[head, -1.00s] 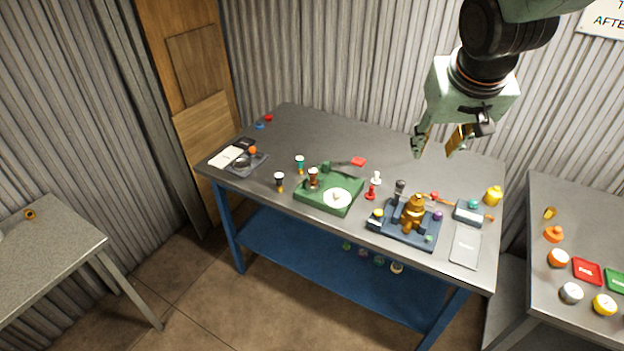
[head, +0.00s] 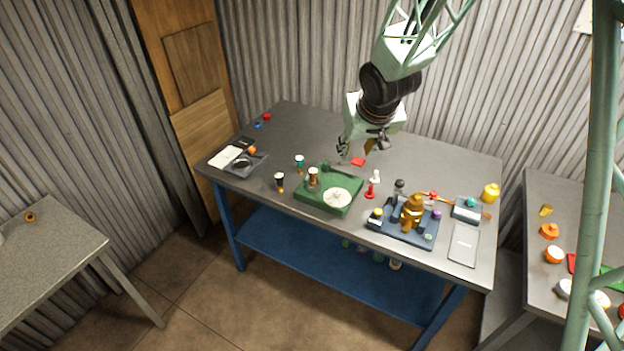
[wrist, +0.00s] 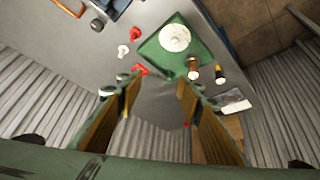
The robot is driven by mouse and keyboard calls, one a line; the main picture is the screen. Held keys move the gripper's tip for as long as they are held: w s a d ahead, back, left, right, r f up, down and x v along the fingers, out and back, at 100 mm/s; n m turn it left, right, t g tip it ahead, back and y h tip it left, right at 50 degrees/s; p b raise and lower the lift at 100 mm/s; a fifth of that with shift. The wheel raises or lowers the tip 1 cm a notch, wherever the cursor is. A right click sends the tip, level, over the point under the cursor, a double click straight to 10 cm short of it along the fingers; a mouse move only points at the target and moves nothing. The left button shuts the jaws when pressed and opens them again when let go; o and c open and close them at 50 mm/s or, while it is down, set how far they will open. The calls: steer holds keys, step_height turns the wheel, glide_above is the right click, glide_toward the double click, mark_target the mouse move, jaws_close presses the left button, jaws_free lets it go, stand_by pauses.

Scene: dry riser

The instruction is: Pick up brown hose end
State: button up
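The hose end with a brown-red body (head: 312,177) stands upright at the left part of the green tray (head: 318,202). In the wrist view the brown hose end (wrist: 193,73) is beyond the right fingertip, beside the white disc. My gripper (head: 356,150) is open and empty, above the back middle of the table and to the right of the brown hose end. In the wrist view the two fingers of my gripper (wrist: 156,86) are spread with bare tabletop between them.
A black hose end (head: 279,181) and a teal-marked one (head: 299,163) stand left of the tray. A white disc (head: 337,197) lies on it. A red piece (head: 358,162) lies near my gripper. A gold figure (head: 412,211) stands on a blue tray.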

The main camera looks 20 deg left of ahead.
steer(key=n+y+p, duration=0.1)
glide_toward(314, 173)
steer(key=r, duration=0.1)
steer(key=shift+s+d+r, duration=0.15)
steer(key=shift+d+r, duration=0.05)
steer(key=shift+b+x, duration=0.8)
steer(key=shift+x, duration=3.5)
steer(key=shift+s+a+f, duration=0.1)
steer(key=shift+f, duration=0.05)
steer(key=shift+b+x, duration=0.35)
steer(key=shift+x, duration=2.1)
steer(key=c, duration=1.1)
